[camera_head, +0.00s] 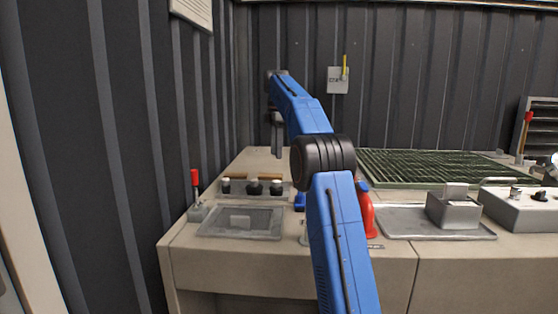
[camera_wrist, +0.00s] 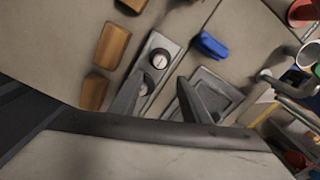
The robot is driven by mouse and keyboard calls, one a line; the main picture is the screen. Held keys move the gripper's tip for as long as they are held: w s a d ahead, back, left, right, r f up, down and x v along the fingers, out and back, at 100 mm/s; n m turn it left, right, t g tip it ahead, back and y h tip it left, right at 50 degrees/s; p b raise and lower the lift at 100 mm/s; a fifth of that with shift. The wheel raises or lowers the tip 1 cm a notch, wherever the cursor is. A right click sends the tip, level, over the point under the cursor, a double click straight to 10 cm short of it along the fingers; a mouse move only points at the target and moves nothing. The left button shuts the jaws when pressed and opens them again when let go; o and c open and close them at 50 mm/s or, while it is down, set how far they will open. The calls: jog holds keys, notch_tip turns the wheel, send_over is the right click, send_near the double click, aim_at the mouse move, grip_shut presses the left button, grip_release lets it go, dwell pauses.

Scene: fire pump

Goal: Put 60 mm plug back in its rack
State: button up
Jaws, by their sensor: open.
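A grey rack (camera_head: 240,195) stands on the left of the bench in the head view, with several dark, pale-topped plugs (camera_head: 254,187) on it. I cannot tell which is the 60 mm plug, as no size marking is readable. In the wrist view the rack (camera_wrist: 165,42) shows round plugs (camera_wrist: 158,58) close to my left finger. My gripper (camera_wrist: 162,82) is open with nothing between its fingers, above the rack and tray area. In the head view my gripper (camera_head: 278,152) hangs down behind the rack, partly behind my arm.
A grey tray (camera_head: 215,228) lies in front of the rack, beside a red-handled lever (camera_head: 195,180). Wooden blocks (camera_wrist: 112,45) and a blue item (camera_wrist: 210,45) are near the gripper. A green grating (camera_head: 430,165) and grey box (camera_head: 453,210) are right. A corrugated wall (camera_head: 120,120) rises left.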

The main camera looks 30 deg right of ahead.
jog(key=shift+r, duration=0.1)
jog(key=s+a+m+t, duration=0.1)
jog(key=s+a+m, duration=0.2)
jog(key=s+a, duration=0.35)
jog(key=s+a+m+t, duration=0.1)
jog(key=s+a+m, duration=0.15)
jog(key=s, duration=0.75)
jog(key=s+a+m, duration=0.2)
jog(key=s+a, duration=0.4)
jog(key=s, duration=0.2)
jog(key=s+a+f+m+t, duration=0.1)
jog(key=s+a+f+m, duration=0.2)
jog(key=s+f, duration=0.9)
jog(key=s+a+f+m+t, duration=0.1)
jog(key=s+a+f+m, duration=0.3)
jog(key=s+f, duration=0.8)
jog(key=s+m, duration=0.1)
jog(key=s, duration=0.3)
jog(key=shift+f+t, duration=0.15)
jog(key=shift+t, duration=0.25)
